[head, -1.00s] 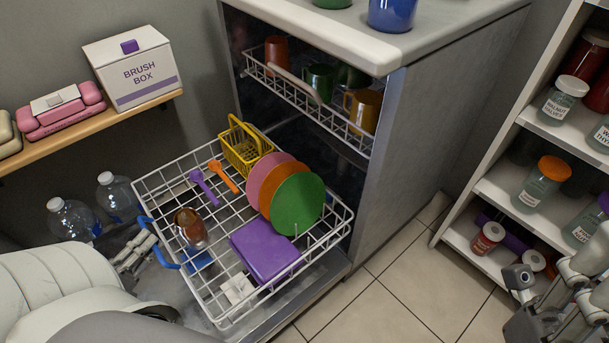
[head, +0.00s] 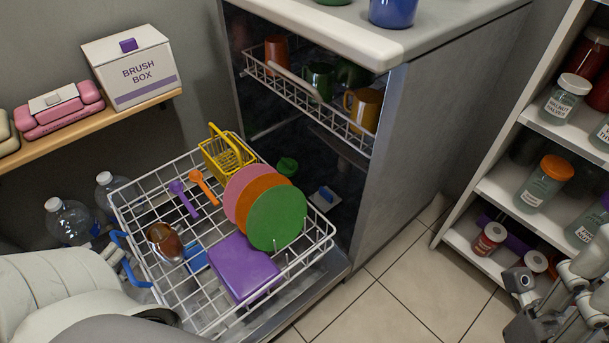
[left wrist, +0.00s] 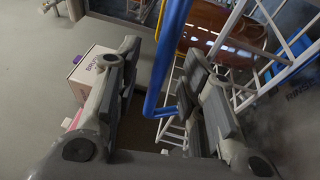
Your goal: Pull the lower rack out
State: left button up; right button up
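The white wire lower rack (head: 213,313) is out over the lowered door, in front of the dishwasher. Its blue handle (head: 122,262) is on the left side. My left gripper (head: 110,252) is at that handle, partly hidden by my arm. In the left wrist view, the handle (left wrist: 166,62) passes between the two fingers, close to the right one, with a gap towards the left one. The fingers stand apart, so the gripper looks open around the handle. My right gripper (head: 522,300) is at the lower right, away from the rack; its finger opening is unclear.
The rack holds plates (head: 277,218), a purple box (head: 240,265), a yellow basket (head: 226,158), spoons and a brown glass (head: 164,242). The upper rack (head: 290,92) holds mugs. Bottles (head: 68,220) stand at the left; a jar shelf (head: 510,195) stands at the right.

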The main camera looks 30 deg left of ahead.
pick_arm(q)
jog(key=shift+o, duration=0.7)
jog(key=s, duration=0.2)
jog(key=s+b, duration=0.1)
jog(key=s, duration=0.2)
jog(key=shift+s+a+f, duration=0.3)
jog(key=shift+s+f, duration=0.1)
jog(key=shift+s, duration=0.1)
jog(key=s+f, duration=0.1)
jog(key=s, duration=0.6)
jog(key=shift+a, duration=0.35)
jog(key=shift+s, duration=0.1)
